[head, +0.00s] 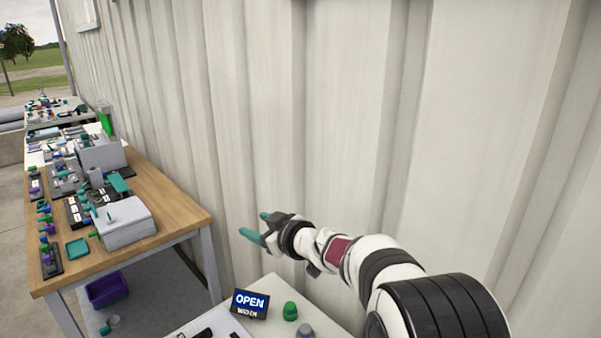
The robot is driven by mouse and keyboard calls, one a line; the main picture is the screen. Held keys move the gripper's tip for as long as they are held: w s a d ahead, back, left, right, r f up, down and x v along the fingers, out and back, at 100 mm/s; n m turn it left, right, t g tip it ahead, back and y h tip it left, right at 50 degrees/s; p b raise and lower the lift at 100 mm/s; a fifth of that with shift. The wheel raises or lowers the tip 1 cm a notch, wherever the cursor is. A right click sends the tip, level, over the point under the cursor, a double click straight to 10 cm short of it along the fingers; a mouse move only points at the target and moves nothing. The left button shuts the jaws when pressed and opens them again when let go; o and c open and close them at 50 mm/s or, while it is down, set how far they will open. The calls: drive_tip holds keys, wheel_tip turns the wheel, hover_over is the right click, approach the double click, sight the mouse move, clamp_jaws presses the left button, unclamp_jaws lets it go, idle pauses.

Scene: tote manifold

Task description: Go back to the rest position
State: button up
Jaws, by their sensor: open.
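My gripper (257,227) is in the middle of the head view, at the end of my white and black arm, which reaches in from the lower right. Its two teal fingers point left and stand apart, with nothing between them. It hangs in the air in front of the corrugated wall, above and behind the near white table. It touches nothing that I can see.
The near white table (270,290) holds a dark sign reading OPEN (249,304), a green-capped item (290,311) and a grey item (305,330). A wooden table (175,200) at left carries grey boxes and several small parts. A purple bin (107,289) sits below. The corrugated wall (340,120) is close behind my arm.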

drive_tip(key=s+d+r+m+t+h, duration=0.2)
drive_tip(key=d+m+h, duration=0.3)
drive_tip(key=d, duration=0.5)
drive_tip(key=s+d+f+m+g+h, duration=0.4)
drive_tip(key=s+d+m+h, duration=0.25)
drive_tip(key=s+d, duration=0.55)
drive_tip(key=s+a+f+m+g+y, duration=0.1)
drive_tip(key=s+f+g, duration=0.1)
drive_tip(key=s, duration=0.8)
drive_tip(key=s+a+f+m+g+y, duration=0.1)
drive_tip(key=s+g, duration=0.3)
drive_tip(key=s, duration=0.6)
drive_tip(key=s+a+f+m+g+y, duration=0.2)
drive_tip(key=s+a+f+m+g, duration=0.1)
drive_tip(key=s, duration=0.6)
drive_tip(key=shift+s+f, duration=0.3)
drive_tip(key=shift+s, duration=0.1)
